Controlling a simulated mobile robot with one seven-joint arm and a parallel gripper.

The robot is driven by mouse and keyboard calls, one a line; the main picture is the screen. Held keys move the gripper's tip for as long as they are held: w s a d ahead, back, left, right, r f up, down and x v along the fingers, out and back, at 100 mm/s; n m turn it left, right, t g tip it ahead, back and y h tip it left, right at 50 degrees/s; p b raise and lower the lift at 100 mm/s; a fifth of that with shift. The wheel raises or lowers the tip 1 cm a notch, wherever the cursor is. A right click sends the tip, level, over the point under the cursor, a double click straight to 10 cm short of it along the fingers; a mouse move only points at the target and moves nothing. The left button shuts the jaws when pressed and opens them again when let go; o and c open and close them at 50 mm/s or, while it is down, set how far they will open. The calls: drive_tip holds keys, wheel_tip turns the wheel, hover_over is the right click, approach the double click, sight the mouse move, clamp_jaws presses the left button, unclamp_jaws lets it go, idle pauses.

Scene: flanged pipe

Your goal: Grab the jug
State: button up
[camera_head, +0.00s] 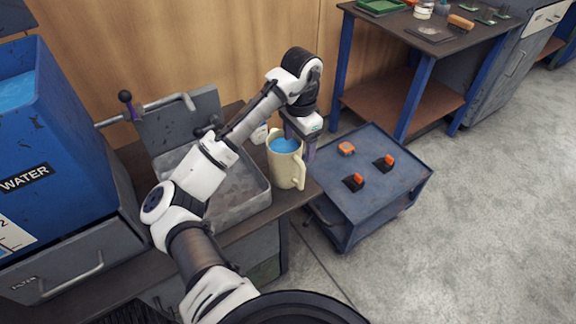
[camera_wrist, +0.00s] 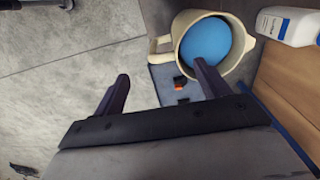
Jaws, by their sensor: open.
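The jug (camera_head: 286,170) is cream-coloured, with blue contents at its open top. It stands upright at the right end of the workbench, beside the metal sink. Its handle faces right in the head view. My gripper (camera_head: 306,148) is just behind and right of the jug's rim, pointing down. In the wrist view the jug (camera_wrist: 178,27) lies beyond the fingertips, its handle (camera_wrist: 158,44) ahead of the gap between them. My gripper (camera_wrist: 161,78) is open with nothing between its fingers. Whether a finger touches the jug cannot be told.
A white bottle (camera_wrist: 290,26) stands close to the jug. The metal sink (camera_head: 250,205) and blue water tank (camera_head: 60,150) are to the left. A low blue cart (camera_head: 385,205) with several orange-and-black items stands right of the bench. Open floor (camera_head: 480,240) lies farther right.

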sight(299, 159)
drive_tip(key=f, duration=0.8)
drive_tip(key=shift+w+d+f, duration=0.15)
drive_tip(key=shift+w, duration=0.1)
clamp_jaws()
